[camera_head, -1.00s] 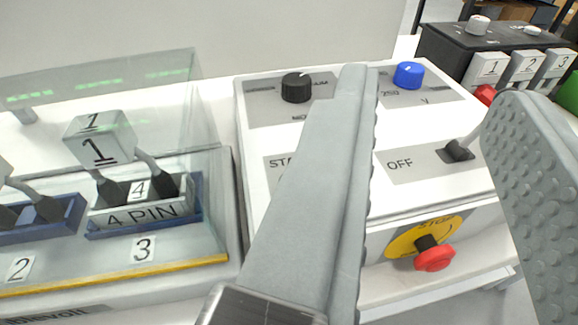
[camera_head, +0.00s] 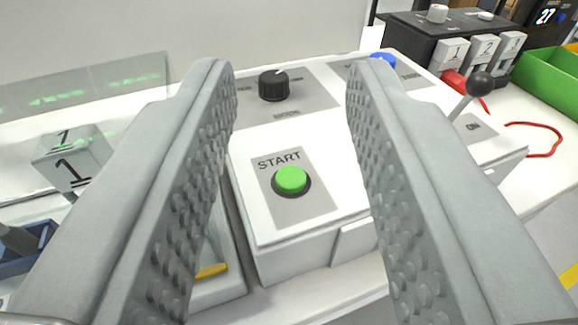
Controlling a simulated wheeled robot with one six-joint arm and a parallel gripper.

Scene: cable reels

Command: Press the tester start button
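The tester (camera_head: 255,219) is a white box with a sloped top panel. Its green start button (camera_head: 291,180) sits in a dark ring on a grey plate marked START. My gripper (camera_head: 287,85) is open and empty, with one grey studded finger on each side of the picture. The start button shows between the two fingers, apart from both. A lever switch (camera_head: 467,97) with a black ball knob stands at the right of the panel, next to an ON label. The red stop button is not visible now.
A black knob (camera_head: 274,86) and a blue knob (camera_head: 383,57) are on the panel behind the button. A clear-covered fixture with a cube marked 1 (camera_head: 72,157) is at left. A black box (camera_head: 405,36), a red cable (camera_head: 545,140) and a green bin (camera_head: 553,75) are at right.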

